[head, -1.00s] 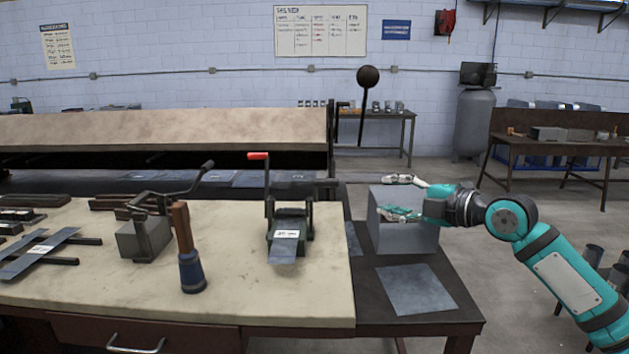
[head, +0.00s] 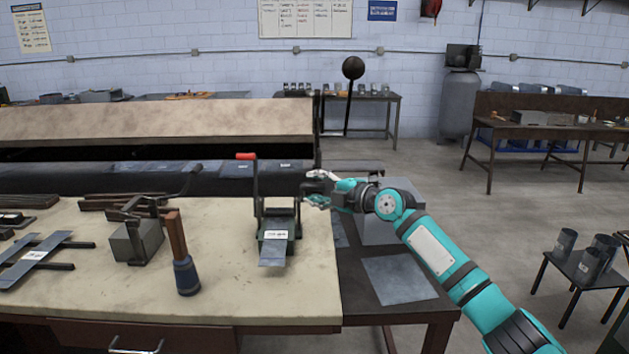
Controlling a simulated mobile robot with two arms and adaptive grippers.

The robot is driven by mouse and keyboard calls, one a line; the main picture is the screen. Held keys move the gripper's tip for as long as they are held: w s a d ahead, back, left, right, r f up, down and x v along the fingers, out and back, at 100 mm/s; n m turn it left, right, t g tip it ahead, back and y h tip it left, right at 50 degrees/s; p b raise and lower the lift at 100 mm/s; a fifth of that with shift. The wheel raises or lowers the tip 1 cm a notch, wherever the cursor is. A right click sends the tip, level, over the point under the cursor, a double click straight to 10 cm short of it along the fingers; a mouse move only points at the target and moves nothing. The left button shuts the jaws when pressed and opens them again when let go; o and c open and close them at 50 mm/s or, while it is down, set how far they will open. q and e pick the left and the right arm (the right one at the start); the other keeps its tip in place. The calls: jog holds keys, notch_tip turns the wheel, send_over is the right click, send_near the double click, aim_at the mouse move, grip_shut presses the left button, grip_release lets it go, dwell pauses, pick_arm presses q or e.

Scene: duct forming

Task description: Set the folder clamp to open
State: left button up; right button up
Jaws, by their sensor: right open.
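The long folder (head: 150,123) with its tan beam runs across the back of the workbench. A black ball-ended lever (head: 353,68) stands nearly upright at its right end. I cannot tell for sure which lever is the folder clamp. My right gripper (head: 312,190) is open and empty, right of the red-tipped handle and apart from it, below the ball lever. My left gripper is out of view.
A mallet (head: 185,273) stands on the bench (head: 230,290), with a grey block tool (head: 136,241) behind it. A dark side table to the right holds a flat sheet (head: 399,280) and a grey box (head: 395,230), partly hidden by my right arm. A low stand with metal tubes (head: 590,264) is at far right.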

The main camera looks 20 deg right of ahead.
jog(key=shift+w+a, duration=0.15)
jog(key=shift+w, duration=0.15)
jog(key=shift+c, duration=0.4)
grip_shut()
